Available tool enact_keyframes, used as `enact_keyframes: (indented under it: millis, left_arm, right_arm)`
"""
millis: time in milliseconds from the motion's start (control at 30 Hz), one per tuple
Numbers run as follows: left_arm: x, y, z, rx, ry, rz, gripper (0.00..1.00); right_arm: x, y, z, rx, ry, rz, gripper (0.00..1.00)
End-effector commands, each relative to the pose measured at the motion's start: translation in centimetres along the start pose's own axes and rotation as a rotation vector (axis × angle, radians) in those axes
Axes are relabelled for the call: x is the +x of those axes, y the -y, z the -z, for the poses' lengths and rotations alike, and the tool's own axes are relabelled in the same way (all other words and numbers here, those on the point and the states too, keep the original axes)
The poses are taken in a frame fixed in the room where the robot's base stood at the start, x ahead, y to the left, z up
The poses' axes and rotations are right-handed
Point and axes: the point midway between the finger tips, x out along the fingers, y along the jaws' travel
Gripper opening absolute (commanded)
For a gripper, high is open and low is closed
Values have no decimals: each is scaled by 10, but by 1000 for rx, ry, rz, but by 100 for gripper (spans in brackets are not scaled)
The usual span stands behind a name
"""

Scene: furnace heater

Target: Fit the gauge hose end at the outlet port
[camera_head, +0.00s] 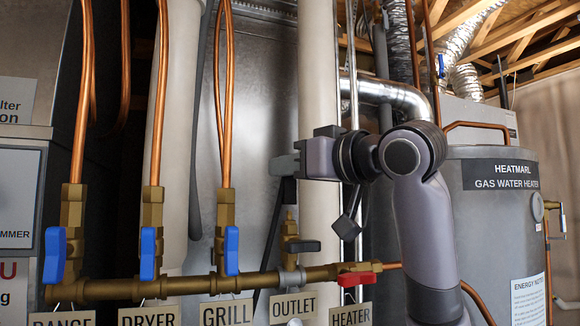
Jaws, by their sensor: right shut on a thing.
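The outlet port is a brass fitting (290,231) with a grey lever (303,246), standing on the brass manifold above the OUTLET label (293,306). My right gripper (280,166) is above the port, its dark fingers pointing left. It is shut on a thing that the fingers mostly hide. A dark hose (274,231) runs down from just below the fingers, left of the port. I cannot tell its end apart from the fingers. A clear gap shows between the fingers and the top of the port. My left gripper is out of view.
Brass valves with blue levers (232,250) and copper pipes stand left of the port. A red lever (357,279) is close on its right. A white pipe (318,100) rises behind my gripper. The water heater (500,220) stands at right. Another dark hose (196,150) hangs at left.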

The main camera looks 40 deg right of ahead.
Motion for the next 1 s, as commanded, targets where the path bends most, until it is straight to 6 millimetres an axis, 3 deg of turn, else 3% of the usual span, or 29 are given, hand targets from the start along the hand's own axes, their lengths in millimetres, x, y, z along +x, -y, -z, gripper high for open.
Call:
enact_keyframes:
  millis: [1000]
  left_arm:
    - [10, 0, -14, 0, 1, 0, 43]
  right_arm:
    - [0, 0, -23, 0, 1, 0, 0]
